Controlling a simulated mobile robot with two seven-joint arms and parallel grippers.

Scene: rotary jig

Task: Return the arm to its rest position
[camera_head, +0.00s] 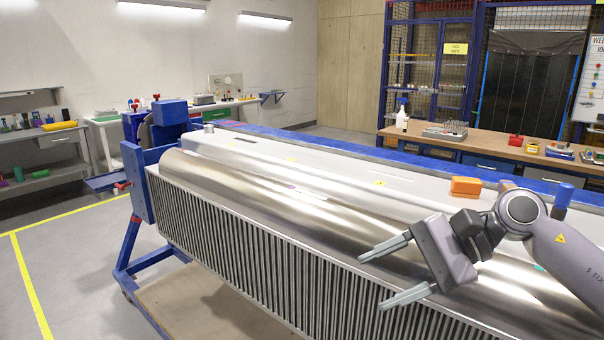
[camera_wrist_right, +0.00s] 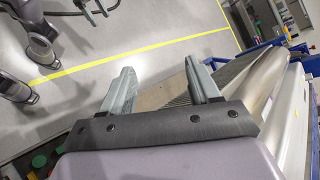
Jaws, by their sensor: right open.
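My right gripper (camera_head: 372,281) reaches in from the right in the head view. Its two grey fingers are spread apart with nothing between them. It appears in front of the large finned metal workpiece (camera_head: 250,180), near its rounded top and ribbed side. Any gap between them is hard to judge. In the right wrist view, the open fingers (camera_wrist_right: 158,68) point toward the floor, and the workpiece (camera_wrist_right: 262,85) runs along the right side. My left arm does not show in the head view.
The workpiece sits in a blue jig frame (camera_head: 133,235). An orange block (camera_head: 466,186) lies on top of it, close to my right forearm. A wooden bench (camera_head: 480,142) with a spray bottle (camera_head: 402,117) stands behind. The floor (camera_head: 75,255) at left is clear, with yellow lines.

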